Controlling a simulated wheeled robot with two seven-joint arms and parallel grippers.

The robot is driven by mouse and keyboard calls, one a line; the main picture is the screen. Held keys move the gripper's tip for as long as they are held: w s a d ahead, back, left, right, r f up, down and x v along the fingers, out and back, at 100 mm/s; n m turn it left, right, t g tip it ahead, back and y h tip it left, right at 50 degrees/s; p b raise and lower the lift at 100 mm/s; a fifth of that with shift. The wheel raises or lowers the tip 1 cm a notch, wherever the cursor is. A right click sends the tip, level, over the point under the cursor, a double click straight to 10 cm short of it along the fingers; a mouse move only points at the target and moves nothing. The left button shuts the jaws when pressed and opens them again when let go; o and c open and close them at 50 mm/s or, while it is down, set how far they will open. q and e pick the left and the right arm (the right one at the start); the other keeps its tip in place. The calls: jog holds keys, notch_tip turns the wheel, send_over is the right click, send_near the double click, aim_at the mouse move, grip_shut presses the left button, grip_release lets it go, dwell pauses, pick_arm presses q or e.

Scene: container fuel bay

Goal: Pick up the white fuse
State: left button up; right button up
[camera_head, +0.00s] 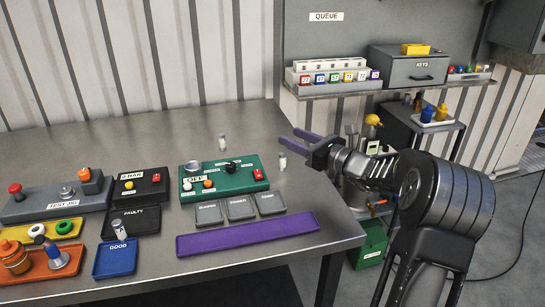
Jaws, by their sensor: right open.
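Three small whitish cylinders that look like fuses show; I cannot tell which one the task means. One fuse (282,161) stands upright near the table's right side, just below my right gripper in the picture. A second fuse (222,143) stands upright toward the back of the table. A third (118,229) is at the blue GOOD tray and the black FAULTY tray. My right gripper (291,137), with purple fingers, is open and empty, its fingers reaching left over the table's right edge. My left gripper is out of view.
A green panel (212,187) with knobs and an OFF label stands mid-table. Small grey trays (239,209) and a long purple tray (250,234) lie in front. A TEST JIG (55,203) is at left. The table's back is mostly clear. A shelf (340,89) hangs behind.

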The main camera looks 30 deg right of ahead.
aim_at(283, 161)
jog(key=f, duration=0.8)
jog(key=shift+w, duration=0.3)
jog(key=shift+w+a, duration=0.1)
jog(key=shift+w, duration=0.15)
jog(key=shift+w, duration=0.1)
jog(key=p+x, duration=0.1)
jog(key=x, duration=0.5)
grip_shut()
dwell(0.6)
